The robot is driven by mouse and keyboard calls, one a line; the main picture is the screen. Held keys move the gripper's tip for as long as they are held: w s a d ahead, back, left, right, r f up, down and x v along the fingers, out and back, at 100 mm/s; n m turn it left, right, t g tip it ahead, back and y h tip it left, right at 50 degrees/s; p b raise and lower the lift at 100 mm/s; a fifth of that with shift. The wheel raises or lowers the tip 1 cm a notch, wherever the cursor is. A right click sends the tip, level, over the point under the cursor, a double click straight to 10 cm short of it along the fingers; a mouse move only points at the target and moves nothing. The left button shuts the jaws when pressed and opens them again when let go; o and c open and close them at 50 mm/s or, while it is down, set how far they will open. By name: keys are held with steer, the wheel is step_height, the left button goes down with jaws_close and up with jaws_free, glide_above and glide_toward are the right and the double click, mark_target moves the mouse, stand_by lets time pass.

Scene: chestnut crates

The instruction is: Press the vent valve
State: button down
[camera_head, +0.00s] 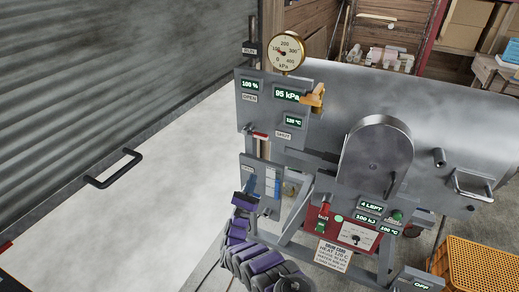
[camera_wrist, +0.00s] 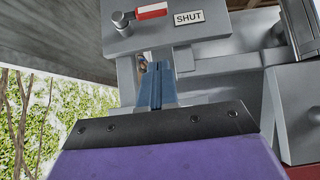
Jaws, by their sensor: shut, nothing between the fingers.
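My gripper (camera_head: 250,186) is shut and empty, its blue fingers together in front of the lower left grey panel in the head view. In the wrist view my gripper (camera_wrist: 157,85) points up, below a red-handled lever (camera_wrist: 145,14) beside a SHUT label. That red lever (camera_head: 260,134) is above my gripper in the head view. A brass valve (camera_head: 314,97) sticks out at the right of the upper panel, beside a 95 kPa display (camera_head: 290,95). No readable label says which one is the vent valve. The fingers appear apart from both.
A round gauge (camera_head: 286,53) tops the panel. An orange crate (camera_head: 480,268) is at lower right.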

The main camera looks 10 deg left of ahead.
mark_target(255, 134)
steer(key=shift+w, duration=0.1)
steer(key=s+r+x, duration=0.2)
steer(key=x, duration=1)
steer(key=shift+w+a+r, duration=0.25)
steer(key=shift+a, duration=0.1)
steer(key=shift+a+n+y, duration=0.1)
steer(key=shift+n+y, duration=0.5)
steer(key=shift+y, duration=0.1)
